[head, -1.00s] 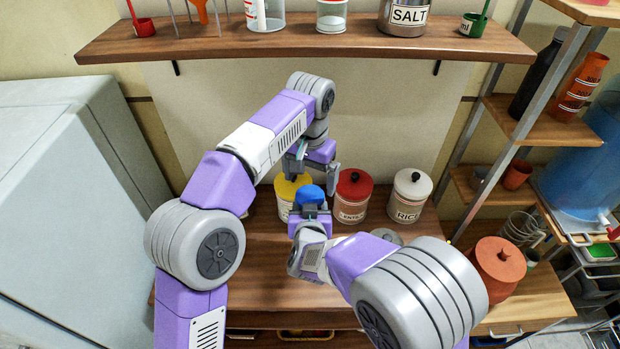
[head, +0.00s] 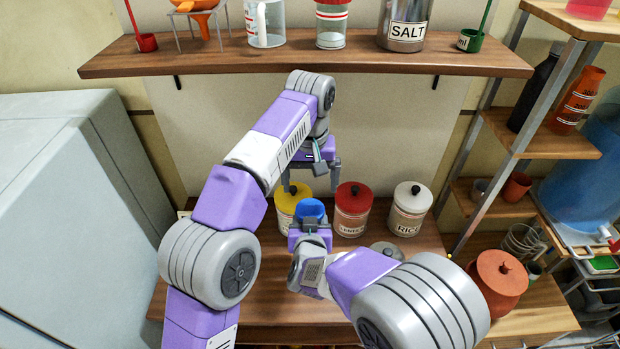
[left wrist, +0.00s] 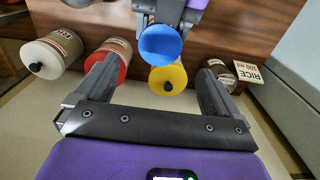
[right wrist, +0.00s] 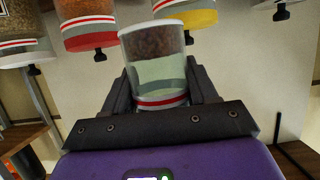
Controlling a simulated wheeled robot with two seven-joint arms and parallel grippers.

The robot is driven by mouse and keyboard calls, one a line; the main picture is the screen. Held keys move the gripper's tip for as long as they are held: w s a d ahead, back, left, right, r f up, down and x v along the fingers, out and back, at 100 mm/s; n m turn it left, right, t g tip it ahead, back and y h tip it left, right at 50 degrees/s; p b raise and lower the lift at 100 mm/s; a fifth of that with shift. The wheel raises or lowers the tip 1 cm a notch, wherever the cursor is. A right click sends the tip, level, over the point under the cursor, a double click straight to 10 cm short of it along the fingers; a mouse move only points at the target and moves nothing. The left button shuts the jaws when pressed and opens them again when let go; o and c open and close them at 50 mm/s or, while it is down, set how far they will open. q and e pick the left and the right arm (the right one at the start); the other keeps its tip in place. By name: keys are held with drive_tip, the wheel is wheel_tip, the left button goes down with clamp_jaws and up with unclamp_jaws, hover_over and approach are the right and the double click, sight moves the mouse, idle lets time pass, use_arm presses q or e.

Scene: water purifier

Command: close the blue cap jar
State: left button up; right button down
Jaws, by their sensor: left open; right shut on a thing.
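The blue cap (head: 310,207) sits above my right gripper (head: 309,229), in front of the yellow-lidded jar. In the left wrist view the cap (left wrist: 160,44) is a round blue disc. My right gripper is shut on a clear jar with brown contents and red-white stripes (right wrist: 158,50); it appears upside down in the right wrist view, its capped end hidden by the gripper. I cannot tell how firmly the cap sits. My left gripper (head: 312,178) is open and empty, above and behind the cap, its fingers (left wrist: 160,72) apart and not touching it.
Yellow-lidded (head: 288,203), red-lidded (head: 352,212) and white-lidded (head: 408,210) jars stand along the back of the counter. A shelf (head: 300,64) with a salt jar (head: 405,30) hangs above. An orange-brown pot (head: 500,280) stands at right.

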sight(310, 208)
use_arm(q)
drive_tip(key=shift+f, duration=3.85)
drive_tip(key=shift+c, duration=0.3)
drive_tip(key=c, duration=1.1)
drive_tip(key=shift+o, duration=0.2)
drive_tip(key=shift+m, duration=0.8)
drive_tip(key=o, duration=1.2)
wheel_tip(310, 208, up, 12)
